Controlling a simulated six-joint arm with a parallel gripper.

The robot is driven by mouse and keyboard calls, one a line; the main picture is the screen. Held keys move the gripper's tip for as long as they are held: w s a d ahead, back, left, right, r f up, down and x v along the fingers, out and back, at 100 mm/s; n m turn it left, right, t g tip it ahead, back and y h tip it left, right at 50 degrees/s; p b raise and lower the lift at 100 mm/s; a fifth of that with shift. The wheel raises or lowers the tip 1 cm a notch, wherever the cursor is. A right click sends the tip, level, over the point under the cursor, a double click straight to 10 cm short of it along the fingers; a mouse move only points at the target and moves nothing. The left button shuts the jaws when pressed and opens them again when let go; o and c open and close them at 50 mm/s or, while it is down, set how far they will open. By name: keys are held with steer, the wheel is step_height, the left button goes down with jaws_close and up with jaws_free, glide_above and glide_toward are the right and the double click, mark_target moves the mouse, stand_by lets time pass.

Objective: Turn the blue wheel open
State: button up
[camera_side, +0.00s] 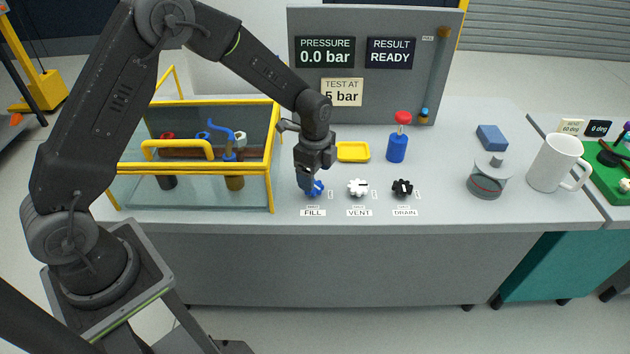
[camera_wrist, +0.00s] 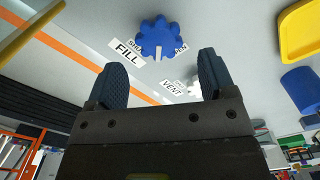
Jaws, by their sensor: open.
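The blue wheel (camera_side: 317,188) is a small lobed knob on the grey bench, behind the FILL label (camera_side: 313,212). In the wrist view the blue wheel (camera_wrist: 162,38) shows whole, with a pale mark on its edge, beyond the fingertips. My gripper (camera_side: 308,188) points down over the wheel and hides part of it in the side view. In the wrist view my gripper (camera_wrist: 162,75) has its two fingers apart with nothing between them. The wheel lies ahead of the gap; I cannot tell the exact height between them.
A white VENT wheel (camera_side: 357,187) and a black DRAIN wheel (camera_side: 402,187) stand to the right. A yellow-framed glass tank (camera_side: 272,190) is close on the left. A yellow tray (camera_side: 353,152) and a blue pump with red knob (camera_side: 397,148) are behind. The panel reads 0.0 bar, READY.

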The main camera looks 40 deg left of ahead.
step_height(320, 180, up, 10)
stand_by(0.3)
steer(key=shift+w+d+f+n+g+y, duration=1)
steer(key=shift+w+d+n+g+y, duration=0.7)
steer(key=shift+n, duration=1.3)
steer(key=x, duration=1.2)
steer(key=shift+a+f, duration=0.1)
steer(key=shift+f, duration=0.3)
steer(key=shift+c, duration=0.4)
steer(key=c, duration=0.8)
steer(key=shift+w, duration=0.1)
steer(key=shift+c, duration=0.2)
